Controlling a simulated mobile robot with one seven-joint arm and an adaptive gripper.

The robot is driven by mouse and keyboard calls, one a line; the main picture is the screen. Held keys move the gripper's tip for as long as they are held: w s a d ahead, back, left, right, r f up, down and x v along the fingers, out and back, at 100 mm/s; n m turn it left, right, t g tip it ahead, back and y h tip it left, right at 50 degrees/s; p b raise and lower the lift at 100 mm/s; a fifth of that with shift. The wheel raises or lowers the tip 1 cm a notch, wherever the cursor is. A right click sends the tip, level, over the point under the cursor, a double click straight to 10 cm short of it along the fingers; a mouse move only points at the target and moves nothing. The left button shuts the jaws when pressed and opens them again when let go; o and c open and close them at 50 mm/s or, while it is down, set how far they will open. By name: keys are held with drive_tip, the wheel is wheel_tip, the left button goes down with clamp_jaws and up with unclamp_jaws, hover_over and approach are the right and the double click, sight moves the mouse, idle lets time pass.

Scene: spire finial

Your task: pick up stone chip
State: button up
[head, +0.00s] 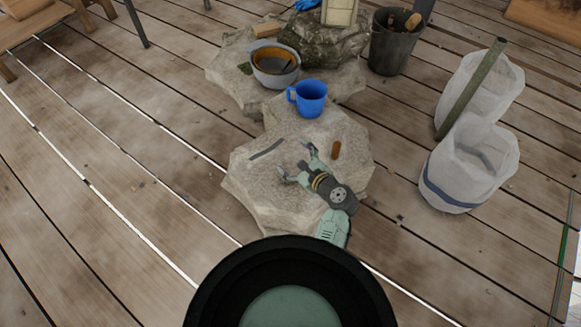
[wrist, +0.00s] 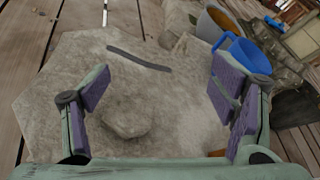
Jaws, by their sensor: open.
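A grey-beige lump that looks like the stone chip (wrist: 127,123) lies on the pale stone slab (wrist: 55,85) in the wrist view. It is nearly the same colour as the slab, so its outline is faint. In the head view I cannot pick it out from the slab (head: 255,188). My gripper (wrist: 160,85) is open and empty, with purple-padded fingers wide apart. The lump shows between the fingers, nearer the left one, and no finger visibly touches it. In the head view my gripper (head: 296,164) is low over the slab's middle.
A dark strip (head: 267,149) and a brown stick-like piece (head: 336,150) lie on the slab beside my gripper. A blue mug (head: 310,98) and bowls (head: 274,72) stand behind. White sacks (head: 467,165) and a dark bucket (head: 392,45) are right.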

sight(291, 172)
drive_tip(key=s+d+f+m, duration=0.1)
drive_tip(key=s+f, duration=0.1)
drive_tip(key=s+d+f+m, duration=0.3)
drive_tip(key=s+f+m, duration=0.1)
drive_tip(key=s, duration=0.1)
drive_tip(key=shift+d+f+g, duration=0.15)
drive_tip(key=shift+f+g, duration=0.15)
drive_tip(key=x, duration=0.4)
drive_tip(key=shift+w+f, duration=0.15)
drive_tip(key=shift+f, duration=0.05)
drive_tip(key=x, duration=0.6)
drive_tip(key=shift+r, duration=0.1)
drive_tip(key=c, duration=1.4)
drive_tip(key=shift+r, duration=0.1)
drive_tip(key=shift+c, duration=0.2)
